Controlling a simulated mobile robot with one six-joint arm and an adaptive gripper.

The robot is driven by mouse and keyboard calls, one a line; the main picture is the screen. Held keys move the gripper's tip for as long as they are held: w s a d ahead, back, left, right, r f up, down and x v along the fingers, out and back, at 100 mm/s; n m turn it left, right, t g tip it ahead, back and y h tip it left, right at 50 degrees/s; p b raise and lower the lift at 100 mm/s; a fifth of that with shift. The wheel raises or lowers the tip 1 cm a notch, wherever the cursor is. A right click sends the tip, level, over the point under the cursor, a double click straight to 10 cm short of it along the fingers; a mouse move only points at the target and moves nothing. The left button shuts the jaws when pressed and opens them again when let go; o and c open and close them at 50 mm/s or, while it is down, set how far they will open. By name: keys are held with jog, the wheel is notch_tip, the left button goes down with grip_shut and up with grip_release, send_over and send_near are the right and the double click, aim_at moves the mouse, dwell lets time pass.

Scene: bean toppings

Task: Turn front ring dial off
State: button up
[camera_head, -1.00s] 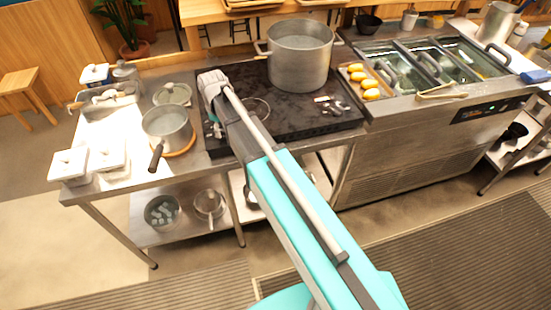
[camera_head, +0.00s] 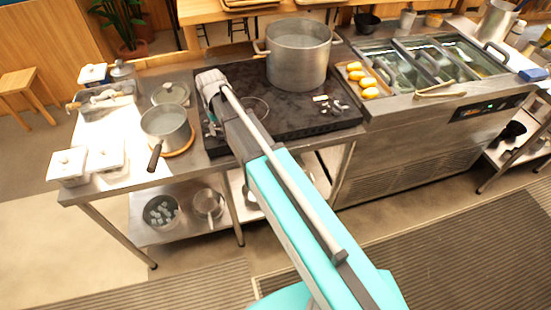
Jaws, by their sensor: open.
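The black cooktop (camera_head: 290,118) stands on the steel counter. A front ring (camera_head: 256,107) shows as a thin circle on its left half, partly behind my arm. Small light dials or markings (camera_head: 327,104) sit near its right front; they are too small to read, and I cannot tell which belongs to the front ring. My arm reaches up from the bottom, with its wrist above the cooktop's left side. My gripper (camera_head: 213,123) is low at the cooktop's left edge, mostly hidden by the arm and open. I cannot tell whether it touches anything.
A large steel pot (camera_head: 299,62) stands on the back of the cooktop. A saucepan (camera_head: 166,130) with a dark handle sits close left on a wooden trivet. A tray (camera_head: 353,73) of yellow food lies to the right. White containers (camera_head: 69,165) are at the far left.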

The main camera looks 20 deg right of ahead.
jog(key=m, duration=0.4)
jog(key=shift+m, duration=0.3)
jog(key=m, duration=0.3)
jog(key=shift+m, duration=0.3)
notch_tip(320, 180, up, 14)
jog(key=p, duration=1.4)
jog(key=s+d+f+n+b, duration=0.4)
jog(key=s+d+f+b, duration=1)
jog(key=s, duration=0.3)
jog(key=shift+d+f+n+b, duration=0.3)
jog(key=shift+d+f+b, duration=0.05)
jog(key=shift+f+b, duration=0.45)
notch_tip(320, 180, up, 16)
jog(key=f+n+p, duration=0.1)
jog(key=n+p, duration=0.3)
jog(key=p, duration=1.2)
send_over(220, 129)
jog(key=shift+r+b, duration=0.2)
jog(key=shift+b, duration=0.1)
